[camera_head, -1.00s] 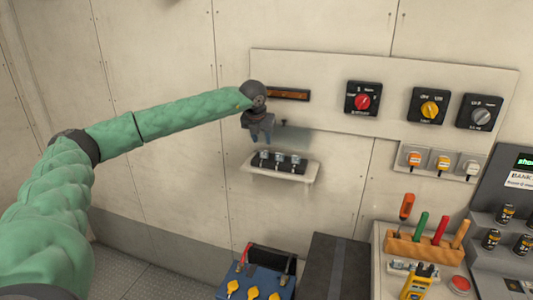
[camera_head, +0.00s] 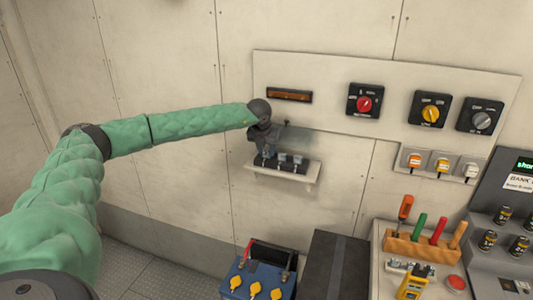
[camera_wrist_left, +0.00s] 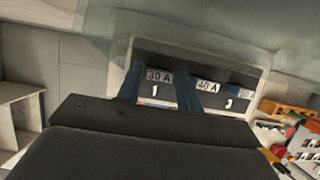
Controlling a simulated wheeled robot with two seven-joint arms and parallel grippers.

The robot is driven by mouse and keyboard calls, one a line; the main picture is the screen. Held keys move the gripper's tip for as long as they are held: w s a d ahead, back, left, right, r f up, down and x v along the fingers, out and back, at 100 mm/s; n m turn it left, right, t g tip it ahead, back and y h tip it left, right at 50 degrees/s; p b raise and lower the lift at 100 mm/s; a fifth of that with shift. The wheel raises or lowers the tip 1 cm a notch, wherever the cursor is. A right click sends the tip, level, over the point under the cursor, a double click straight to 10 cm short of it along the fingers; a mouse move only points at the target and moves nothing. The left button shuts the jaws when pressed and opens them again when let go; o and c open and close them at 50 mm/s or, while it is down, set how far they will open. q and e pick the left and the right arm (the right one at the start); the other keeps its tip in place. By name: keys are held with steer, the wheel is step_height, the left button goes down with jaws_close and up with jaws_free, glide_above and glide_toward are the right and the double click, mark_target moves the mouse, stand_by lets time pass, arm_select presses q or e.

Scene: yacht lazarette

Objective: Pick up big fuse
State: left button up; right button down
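A small white shelf (camera_head: 283,174) on the wall bears a dark block with three pale-topped fuses (camera_head: 282,158). I cannot tell which fuse is the big one. My left gripper (camera_head: 267,150) is at the left end of the row, right over the leftmost fuse. In the left wrist view, its two fingers (camera_wrist_left: 166,84) are apart, on either side of the 30 A label. Contact with a fuse is not clear. My right gripper is out of view.
A wall panel (camera_head: 330,116) holds a brown strip and red, yellow and grey rotary switches. Below are plugs (camera_head: 441,164), a wooden tool rack (camera_head: 422,247), a yellow meter (camera_head: 413,283) and a blue battery box (camera_head: 258,278).

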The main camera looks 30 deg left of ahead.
arm_select(q)
steer(key=shift+c, duration=0.3)
steer(key=c, duration=0.5)
steer(key=shift+c, duration=0.2)
